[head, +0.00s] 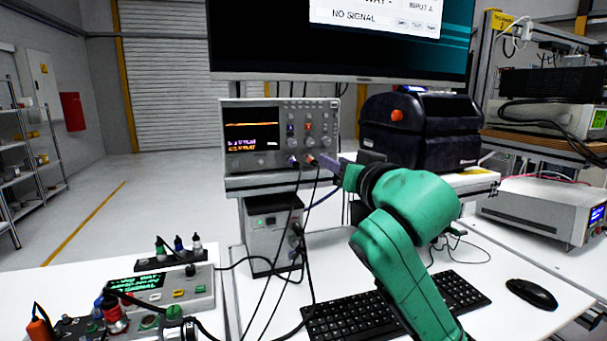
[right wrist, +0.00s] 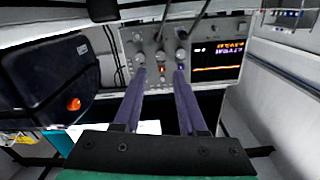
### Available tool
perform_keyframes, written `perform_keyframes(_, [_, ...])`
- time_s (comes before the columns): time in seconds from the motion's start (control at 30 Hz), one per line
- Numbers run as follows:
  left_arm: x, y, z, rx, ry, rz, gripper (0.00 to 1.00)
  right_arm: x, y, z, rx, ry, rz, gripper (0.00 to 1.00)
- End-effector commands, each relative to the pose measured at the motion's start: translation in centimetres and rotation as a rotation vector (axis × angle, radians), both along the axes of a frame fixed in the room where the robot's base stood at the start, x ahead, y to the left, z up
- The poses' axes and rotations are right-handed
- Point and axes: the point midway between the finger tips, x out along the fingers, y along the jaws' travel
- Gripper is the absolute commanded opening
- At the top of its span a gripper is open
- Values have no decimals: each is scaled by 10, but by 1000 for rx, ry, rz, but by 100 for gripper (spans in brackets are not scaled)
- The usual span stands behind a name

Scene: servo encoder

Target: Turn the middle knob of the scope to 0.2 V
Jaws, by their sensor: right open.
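The grey scope (head: 269,163) stands on a shelf under the monitor, with a lit screen (head: 251,125) at left and knobs and sockets at right. An orange trace crosses the screen; its small readings are illegible. In the right wrist view the scope panel (right wrist: 205,38) appears upside down. My right gripper (head: 318,160) reaches the panel's lower right from the right, partly hiding it. In the right wrist view its purple fingers (right wrist: 160,72) are apart, with a small knob (right wrist: 160,55) beyond the gap between the tips. I see nothing held; contact is unclear. My left gripper is out of view.
Dark cables (head: 270,250) hang from the scope's front. A grey power unit (head: 268,232) sits below. A keyboard (head: 400,305) and mouse (head: 533,293) lie on the white desk.

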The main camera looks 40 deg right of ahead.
Motion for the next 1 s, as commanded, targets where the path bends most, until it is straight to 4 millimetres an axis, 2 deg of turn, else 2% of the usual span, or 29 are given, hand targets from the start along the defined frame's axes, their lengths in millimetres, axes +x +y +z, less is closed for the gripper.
perform_keyframes(0.13, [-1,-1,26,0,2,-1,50,8,-2,13,6,-2,1,41])
perform_keyframes(0.37, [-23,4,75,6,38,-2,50,28,-10,14,4,6,-1,41])
perform_keyframes(0.47, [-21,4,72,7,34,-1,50,50,-19,8,1,-1,-2,41])
perform_keyframes(0.7, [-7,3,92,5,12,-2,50,106,-38,7,1,-1,-3,41])
perform_keyframes(0.8, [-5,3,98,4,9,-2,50,124,-44,6,3,-2,-1,41])
perform_keyframes(1.0, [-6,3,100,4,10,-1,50,137,-48,2,-1,-2,-1,41])
